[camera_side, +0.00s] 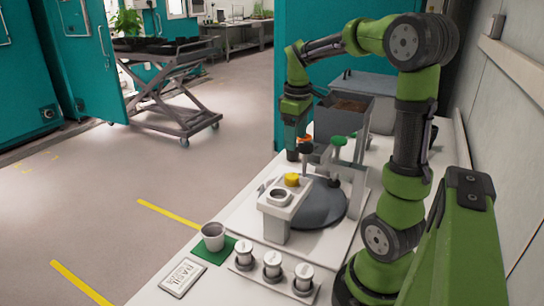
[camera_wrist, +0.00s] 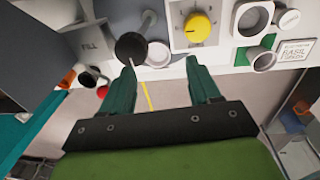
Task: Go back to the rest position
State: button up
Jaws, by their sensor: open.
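My gripper (camera_side: 292,152) hangs at the left of the hopper, above the back part of the bench station, with its fingers pointing down. In the wrist view my gripper (camera_wrist: 161,68) has its two green fingers wide apart. Nothing is between them; the floor and a yellow floor line show through the gap. My green arm rises from the bench at the right and bends over to the gripper.
The station has a yellow knob (camera_side: 292,180), a dark disc (camera_side: 318,205), a green-topped lever (camera_side: 338,141) and a soil hopper (camera_side: 341,112). A pot (camera_side: 213,236) stands on a green mat (camera_side: 226,246) near a label card (camera_side: 182,278). Jars stand in front. A cart (camera_side: 165,85) is behind.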

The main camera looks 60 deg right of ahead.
jog(key=s+a+m+t+y, duration=0.1)
jog(key=s+a+m+t, duration=0.1)
jog(key=a, duration=0.9)
jog(key=s+a+r+m+t+y, duration=0.1)
jog(key=a+t, duration=0.3)
jog(key=a, duration=0.8)
jog(key=shift+s+a+r+m+t+y, duration=0.35)
jog(key=shift+s+m, duration=0.2)
jog(key=shift+m, duration=0.35)
jog(key=shift+d+f, duration=0.1)
